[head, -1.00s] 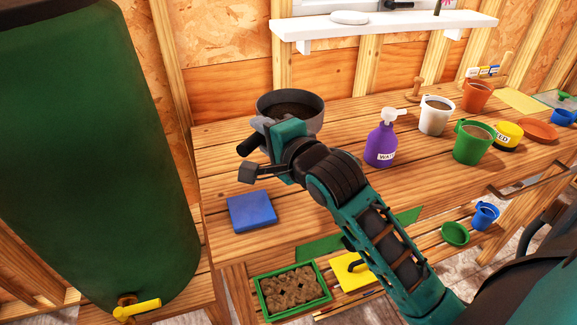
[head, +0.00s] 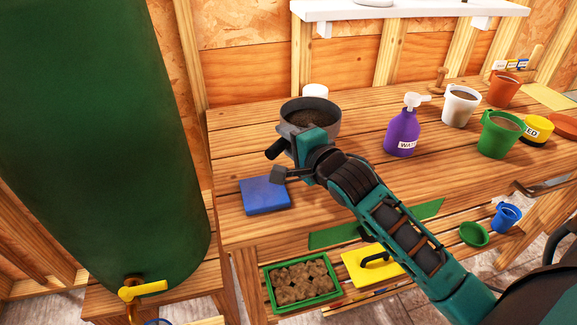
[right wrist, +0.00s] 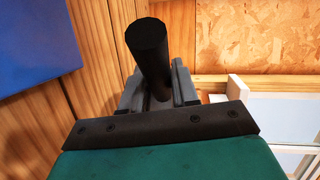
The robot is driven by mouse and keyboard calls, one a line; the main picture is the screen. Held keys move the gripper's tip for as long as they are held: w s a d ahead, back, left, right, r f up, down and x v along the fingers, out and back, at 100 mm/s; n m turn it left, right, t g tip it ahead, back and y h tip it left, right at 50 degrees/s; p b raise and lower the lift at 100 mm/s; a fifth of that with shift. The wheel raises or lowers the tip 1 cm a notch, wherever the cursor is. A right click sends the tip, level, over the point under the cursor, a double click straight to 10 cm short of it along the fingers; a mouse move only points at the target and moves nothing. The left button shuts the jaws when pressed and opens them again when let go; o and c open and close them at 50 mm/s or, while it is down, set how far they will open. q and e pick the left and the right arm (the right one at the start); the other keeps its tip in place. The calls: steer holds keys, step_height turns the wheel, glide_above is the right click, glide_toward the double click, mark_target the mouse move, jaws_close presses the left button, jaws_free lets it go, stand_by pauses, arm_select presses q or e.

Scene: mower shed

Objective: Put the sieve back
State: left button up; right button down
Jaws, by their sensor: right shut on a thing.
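The sieve is a grey round pan (head: 311,116) with a dark, speckled inside, in the head view over the left part of the bench. Its black handle (head: 277,149) sticks out to the lower left. My right gripper (head: 297,143) is shut on the handle. In the right wrist view the black handle (right wrist: 148,50) stands between the grey fingers, and the pan is out of sight. Whether the sieve touches the bench I cannot tell. My left gripper is not in view.
A blue square pad (head: 265,196) lies near the bench's front left. A white object (head: 315,91) stands behind the sieve. A purple spray bottle (head: 402,133) and several pots stand to the right. A green barrel (head: 100,130) fills the left. A white shelf (head: 420,12) hangs above.

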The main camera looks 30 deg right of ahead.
step_height(320, 180, down, 5)
steer(key=shift+f+b, duration=0.1)
steer(key=shift+b, duration=0.45)
steer(key=shift+f, duration=0.4)
steer(key=shift+f, duration=0.15)
steer(key=c, duration=1.1)
jaws_free()
